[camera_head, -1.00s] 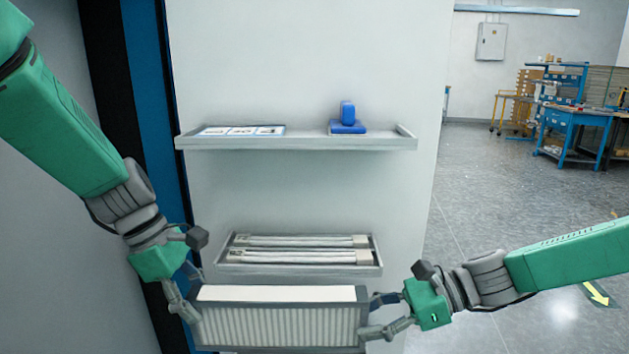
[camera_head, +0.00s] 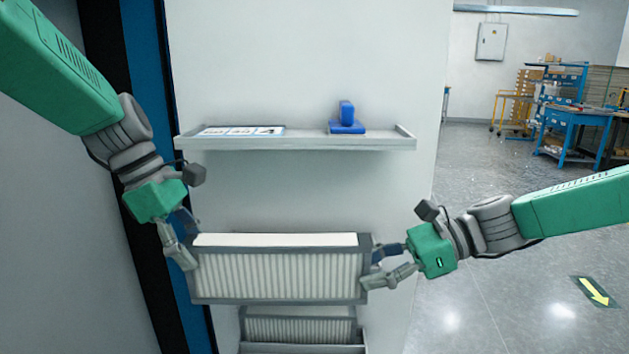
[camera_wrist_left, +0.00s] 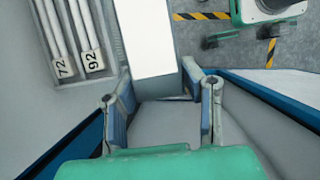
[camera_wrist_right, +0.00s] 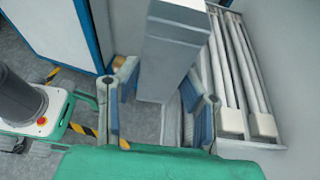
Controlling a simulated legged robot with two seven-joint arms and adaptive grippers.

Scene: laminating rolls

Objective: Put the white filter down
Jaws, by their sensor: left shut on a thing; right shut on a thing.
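The white filter (camera_head: 278,275), a pleated block in a grey frame, is held level in front of the wall unit in the head view. My left gripper (camera_head: 189,245) is shut on its left end, and my right gripper (camera_head: 377,267) on its right end. The filter's white top (camera_wrist_left: 147,40) shows beyond the fingers (camera_wrist_left: 163,98) in the left wrist view. Its grey frame end (camera_wrist_right: 168,62) lies between the fingers (camera_wrist_right: 157,98) in the right wrist view. A second white pleated filter (camera_head: 300,329) stands below, in a low grey holder (camera_head: 300,348).
An upper shelf (camera_head: 300,143) carries printed cards (camera_head: 240,131) and a blue object (camera_head: 347,118). Rolls labelled 72 and 92 (camera_wrist_left: 78,62) lie on a tray, hidden behind the held filter in the head view. Open floor (camera_head: 500,290) lies right.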

